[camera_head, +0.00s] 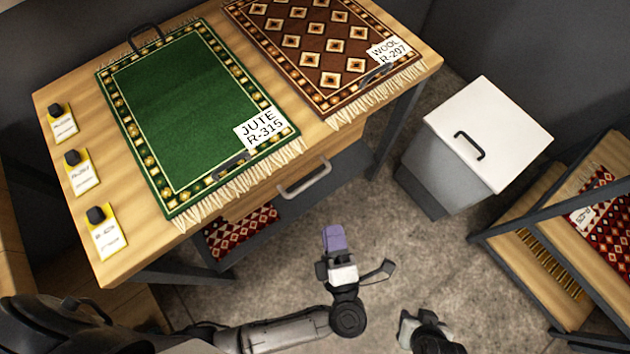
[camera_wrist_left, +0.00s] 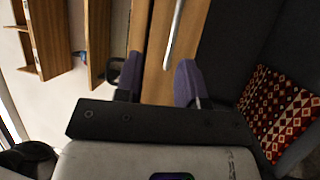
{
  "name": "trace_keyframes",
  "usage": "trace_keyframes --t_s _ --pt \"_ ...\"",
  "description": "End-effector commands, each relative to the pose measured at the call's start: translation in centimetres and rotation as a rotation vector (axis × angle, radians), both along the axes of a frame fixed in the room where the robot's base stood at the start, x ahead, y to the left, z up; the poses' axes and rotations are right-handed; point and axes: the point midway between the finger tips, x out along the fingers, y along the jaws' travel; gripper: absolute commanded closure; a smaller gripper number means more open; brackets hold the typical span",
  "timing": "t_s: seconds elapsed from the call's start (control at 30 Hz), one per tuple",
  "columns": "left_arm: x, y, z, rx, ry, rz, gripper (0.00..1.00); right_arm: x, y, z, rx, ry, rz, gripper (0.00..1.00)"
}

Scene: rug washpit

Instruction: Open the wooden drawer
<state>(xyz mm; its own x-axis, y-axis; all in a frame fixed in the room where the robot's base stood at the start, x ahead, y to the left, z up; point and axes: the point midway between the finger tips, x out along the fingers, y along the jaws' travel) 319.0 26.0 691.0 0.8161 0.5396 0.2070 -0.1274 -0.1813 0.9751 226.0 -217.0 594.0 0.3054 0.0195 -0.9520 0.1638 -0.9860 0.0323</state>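The wooden drawer (camera_head: 335,148) sits under the front edge of the wooden table, its front partly covered by rug fringe. It appears shut. Its grey bar handle (camera_head: 304,180) stands out from the front. In the left wrist view the handle (camera_wrist_left: 175,35) runs along the wooden drawer front (camera_wrist_left: 190,40), beyond my fingertips. My left gripper (camera_head: 333,236) is in front of and below the handle, apart from it. Its two purple-padded fingers are spread with nothing between them in the left wrist view (camera_wrist_left: 157,78). My right gripper (camera_head: 425,328) is at the bottom edge, its fingers unclear.
The table (camera_head: 60,92) bears a green rug (camera_head: 185,100), a brown rug (camera_head: 300,40) and several yellow tags. A patterned red rug (camera_head: 240,232) lies below. A white-lidded bin (camera_head: 500,120) stands right of the table. A rack (camera_head: 560,225) is farther right. Floor between is clear.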

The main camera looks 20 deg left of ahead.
Motion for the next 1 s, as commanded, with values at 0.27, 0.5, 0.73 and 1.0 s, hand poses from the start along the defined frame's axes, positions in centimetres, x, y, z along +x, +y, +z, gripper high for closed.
trace_keyframes --t_s 0.27,0.5,0.73,1.0 --pt "-0.1 0.5 -2.3 -0.029 0.026 0.052 0.64 0.0 0.1 -1.8 0.003 -0.001 -0.002 0.57" --pt "2.9 2.8 -1.8 -0.029 0.024 0.053 0.64 0.0 0.1 -3.0 0.002 -0.002 -0.001 0.57" --pt "6.3 5.3 -1.0 -0.028 0.022 0.051 0.64 0.0 -0.1 -4.4 -0.004 -0.002 0.003 0.57" --pt "9.1 7.4 -0.3 -0.027 0.025 0.050 0.64 0.0 -0.2 -5.6 -0.007 -0.002 0.005 0.57"
